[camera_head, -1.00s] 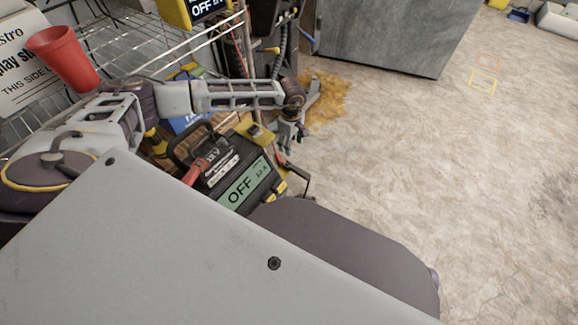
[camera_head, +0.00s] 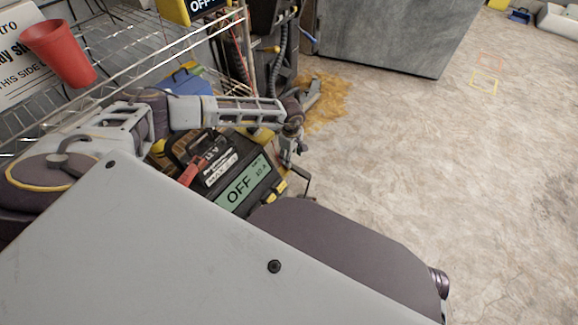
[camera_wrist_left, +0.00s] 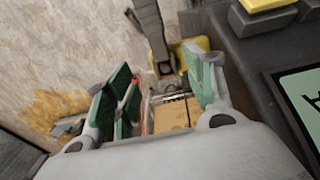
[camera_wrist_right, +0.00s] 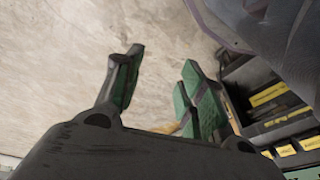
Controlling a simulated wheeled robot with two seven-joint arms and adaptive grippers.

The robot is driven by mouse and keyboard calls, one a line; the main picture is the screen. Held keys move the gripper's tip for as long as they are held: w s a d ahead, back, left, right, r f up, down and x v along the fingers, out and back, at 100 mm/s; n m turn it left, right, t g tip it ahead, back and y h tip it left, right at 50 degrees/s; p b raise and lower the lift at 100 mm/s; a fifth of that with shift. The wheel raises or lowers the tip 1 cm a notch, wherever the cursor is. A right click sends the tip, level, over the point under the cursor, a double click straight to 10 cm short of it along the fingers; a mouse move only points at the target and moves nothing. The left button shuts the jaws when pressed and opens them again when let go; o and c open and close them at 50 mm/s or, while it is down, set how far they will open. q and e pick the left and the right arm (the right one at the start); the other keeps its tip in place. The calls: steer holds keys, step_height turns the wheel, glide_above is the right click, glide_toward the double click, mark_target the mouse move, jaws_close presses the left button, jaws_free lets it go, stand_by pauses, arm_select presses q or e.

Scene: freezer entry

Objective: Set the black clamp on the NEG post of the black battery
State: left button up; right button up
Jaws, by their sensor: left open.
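I cannot make out the black clamp or the NEG post for certain. My left gripper (camera_head: 298,146) hangs just past the unit's upper right corner. In the left wrist view my left gripper (camera_wrist_left: 160,95) is open, with a brown box-like thing (camera_wrist_left: 175,115) seen between its fingers. My right gripper (camera_wrist_right: 155,85) is open and empty in its wrist view, over the floor.
A wire rack (camera_head: 120,55) with a red cup (camera_head: 62,52) stands at the left. A grey cabinet (camera_head: 385,35) stands at the back, with a yellow-brown floor stain (camera_head: 325,98) before it. A black box with yellow labels (camera_wrist_right: 270,100) shows in the right wrist view.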

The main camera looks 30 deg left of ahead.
mark_target(297, 170)
steer(key=shift+w, duration=0.1)
arm_select(q)
steer(key=shift+f, duration=0.4)
steer(key=f, duration=0.2)
steer(key=f+b, duration=0.1)
steer(key=shift+s+a+f, duration=0.2)
steer(key=shift+f, duration=0.15)
steer(key=shift+f+b, duration=0.35)
arm_select(e)
steer(key=r, duration=0.2)
steer(key=shift+w+a+r+t, duration=0.25)
steer(key=shift+r+t, duration=0.1)
steer(key=shift+t, duration=0.05)
steer(key=shift+s+f, duration=0.2)
steer(key=shift+s, duration=0.05)
arm_select(q)
steer(key=c, duration=0.4)
jaws_close()
arm_select(e)
steer(key=shift+w+r, duration=0.15)
steer(key=shift+w, duration=0.3)
arm_select(q)
steer(key=shift+r, duration=0.1)
